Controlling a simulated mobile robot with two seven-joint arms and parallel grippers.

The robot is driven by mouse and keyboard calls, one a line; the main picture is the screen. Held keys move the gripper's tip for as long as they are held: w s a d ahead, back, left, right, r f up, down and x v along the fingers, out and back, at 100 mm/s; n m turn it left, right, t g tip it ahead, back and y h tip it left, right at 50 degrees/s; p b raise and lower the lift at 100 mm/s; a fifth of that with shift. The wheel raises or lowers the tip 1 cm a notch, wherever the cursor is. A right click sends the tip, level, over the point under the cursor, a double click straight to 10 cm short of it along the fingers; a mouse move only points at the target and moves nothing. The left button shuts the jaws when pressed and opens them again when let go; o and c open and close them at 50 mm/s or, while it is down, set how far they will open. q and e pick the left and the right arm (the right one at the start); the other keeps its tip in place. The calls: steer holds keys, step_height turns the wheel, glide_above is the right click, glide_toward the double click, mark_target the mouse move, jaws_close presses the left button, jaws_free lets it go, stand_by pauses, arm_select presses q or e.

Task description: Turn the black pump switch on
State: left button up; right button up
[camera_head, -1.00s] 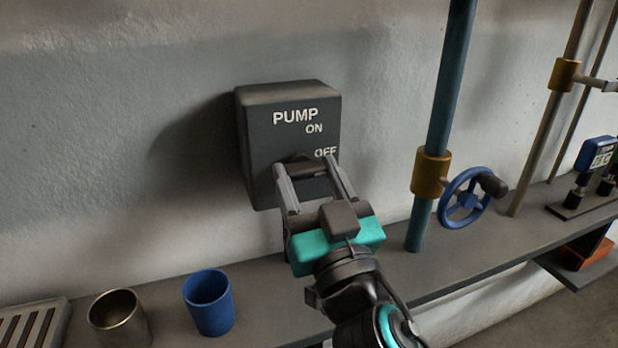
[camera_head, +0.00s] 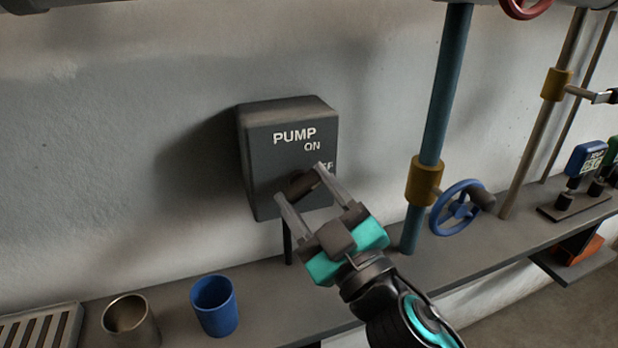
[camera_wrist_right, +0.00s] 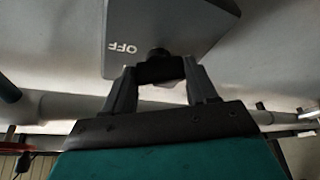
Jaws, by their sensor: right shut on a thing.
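The dark grey pump box (camera_head: 262,150) is on the wall, with "PUMP", "ON" and a partly covered "OFF" on its face. Its black switch (camera_head: 300,184) is on the lower face, slanting up to the right. My right gripper (camera_head: 300,186) is shut on the switch, its two fingers on either side of it and rolled to a tilt. In the right wrist view the box (camera_wrist_right: 165,30) shows "OFF", and the black switch (camera_wrist_right: 160,68) sits between the fingertips. My left gripper is out of view.
A shelf (camera_head: 270,290) runs below the box, with a metal cup (camera_head: 130,322), a blue cup (camera_head: 214,306) and a slotted grey tray (camera_head: 38,330). To the right are a teal pipe (camera_head: 442,110) and a blue handwheel (camera_head: 460,207).

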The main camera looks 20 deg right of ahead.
steer(key=shift+r+n+y+p, duration=0.4)
steer(key=shift+n+p, duration=0.1)
steer(key=shift+n, duration=0.3)
steer(key=n+g+p, duration=0.1)
steer(key=n+p, duration=0.1)
steer(key=n, duration=0.1)
steer(key=shift+d+y, duration=0.1)
steer(key=shift+y, duration=0.3)
steer(key=shift+f+n+g+y+p, duration=0.15)
steer(key=shift+n+g+y+p, duration=0.15)
steer(key=shift+n+g+p, duration=0.55)
steer(key=shift+n, duration=0.35)
steer(key=o, duration=1.1)
steer(key=shift+f, duration=0.1)
steer(key=shift+c, duration=0.2)
steer(key=shift+f, duration=0.1)
